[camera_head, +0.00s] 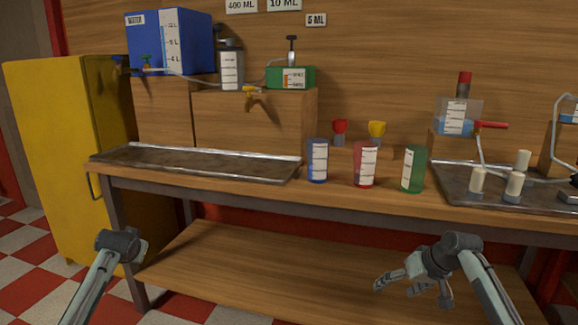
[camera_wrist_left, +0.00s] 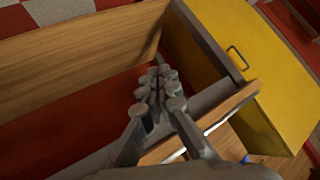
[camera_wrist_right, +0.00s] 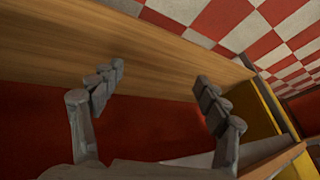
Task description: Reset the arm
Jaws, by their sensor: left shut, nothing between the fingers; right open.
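My right gripper (camera_head: 405,283) is open and empty, in front of the workbench and below its top, at the lower right of the head view. Its two fingers stand well apart in the right wrist view (camera_wrist_right: 160,85). My left arm shows at the lower left of the head view, with its gripper hardly visible there. In the left wrist view my left gripper (camera_wrist_left: 156,85) is shut, its fingers together with nothing between them. Neither gripper touches anything that I can see.
The workbench (camera_head: 240,193) has a lower shelf (camera_head: 240,265). Blue (camera_head: 317,160), red (camera_head: 366,165) and green (camera_head: 413,168) beakers stand near its front edge. Metal trays lie left (camera_head: 200,165) and right (camera_head: 450,190). A yellow cabinet (camera_head: 55,130) stands left. Space before the bench looks free.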

